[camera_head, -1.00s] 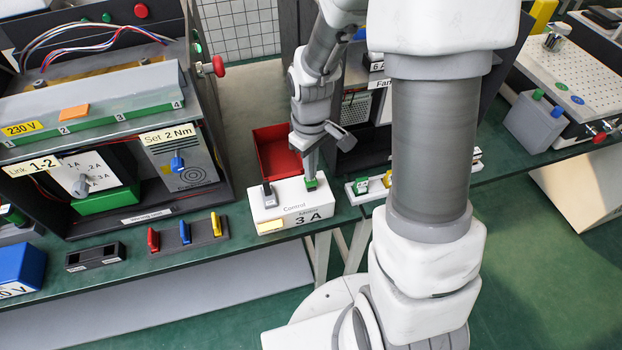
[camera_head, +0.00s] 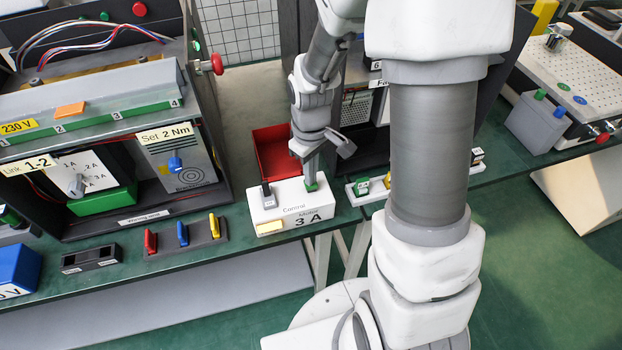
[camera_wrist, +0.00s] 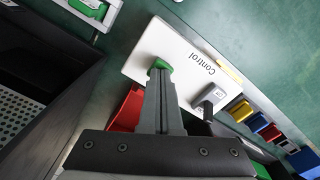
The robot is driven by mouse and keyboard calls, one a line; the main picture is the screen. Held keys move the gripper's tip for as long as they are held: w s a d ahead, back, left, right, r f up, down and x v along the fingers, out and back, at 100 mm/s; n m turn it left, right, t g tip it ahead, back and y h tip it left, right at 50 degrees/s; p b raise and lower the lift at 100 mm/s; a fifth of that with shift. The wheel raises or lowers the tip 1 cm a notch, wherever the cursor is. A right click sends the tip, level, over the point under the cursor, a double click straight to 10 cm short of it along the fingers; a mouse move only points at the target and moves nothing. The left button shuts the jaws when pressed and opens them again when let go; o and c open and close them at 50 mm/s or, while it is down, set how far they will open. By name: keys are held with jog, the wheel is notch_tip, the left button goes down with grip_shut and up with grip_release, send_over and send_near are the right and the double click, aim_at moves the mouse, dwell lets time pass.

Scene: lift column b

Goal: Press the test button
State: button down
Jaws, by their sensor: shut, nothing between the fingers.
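The white Control box (camera_head: 283,210) stands at the front edge of the green bench, with a "Motor 3 A" label on its front. A green button (camera_head: 312,187) is on its top at the right end; it also shows in the wrist view (camera_wrist: 160,64). My gripper (camera_head: 309,178) is shut and empty, pointing down with its fingertips at the green button. In the wrist view the fingertips (camera_wrist: 159,74) cover part of the button. They look in contact, but how far it is pressed I cannot tell. No "test" lettering is readable.
A dark lever switch (camera_head: 268,196) stands on the same box, left of my fingers. A red bin (camera_head: 275,157) is just behind. Red, blue and yellow levers (camera_head: 183,235) stand to the left. A small white strip with green parts (camera_head: 362,187) is to the right.

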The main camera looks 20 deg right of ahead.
jog(key=shift+r+p, duration=1)
jog(key=shift+r, duration=0.2)
jog(key=shift+r+p, duration=2)
jog(key=shift+r, duration=0.5)
jog(key=shift+r, duration=0.1)
jog(key=s+r+m+t, duration=0.2)
jog(key=s+r+m, duration=0.1)
jog(key=s+r, duration=0.4)
jog(key=s+r+m+t, duration=0.3)
jog(key=s+r, duration=0.4)
jog(key=r, duration=0.7)
jog(key=shift+r+t, duration=0.3)
